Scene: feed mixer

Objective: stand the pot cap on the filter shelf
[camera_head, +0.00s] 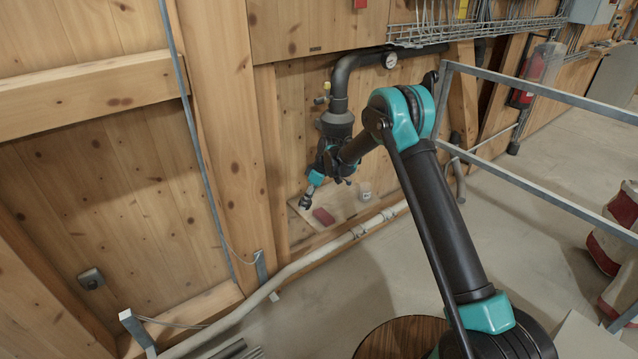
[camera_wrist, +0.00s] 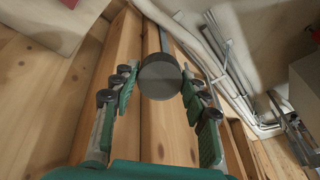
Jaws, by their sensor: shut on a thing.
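My gripper (camera_head: 308,195) hangs at the left end of a pale wooden shelf (camera_head: 343,207) low on the plank wall. In the wrist view its fingers (camera_wrist: 158,80) stand on both sides of a dark round cap (camera_wrist: 160,77) and are shut on it. The cap's flat round face shows toward the wrist camera; its far side is hidden. In the wrist view a pale surface (camera_wrist: 50,28), likely the shelf, is at the upper left, apart from the cap. The filter pot (camera_head: 337,124) hangs from a black pipe above the shelf, partly behind my arm.
A red block (camera_head: 323,216) and a small white object (camera_head: 365,191) are on the shelf. The black pipe (camera_head: 340,85) and a gauge (camera_head: 390,61) are above. A pale pipe (camera_head: 330,247) runs below the shelf. A metal rail (camera_head: 540,188) is at the right.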

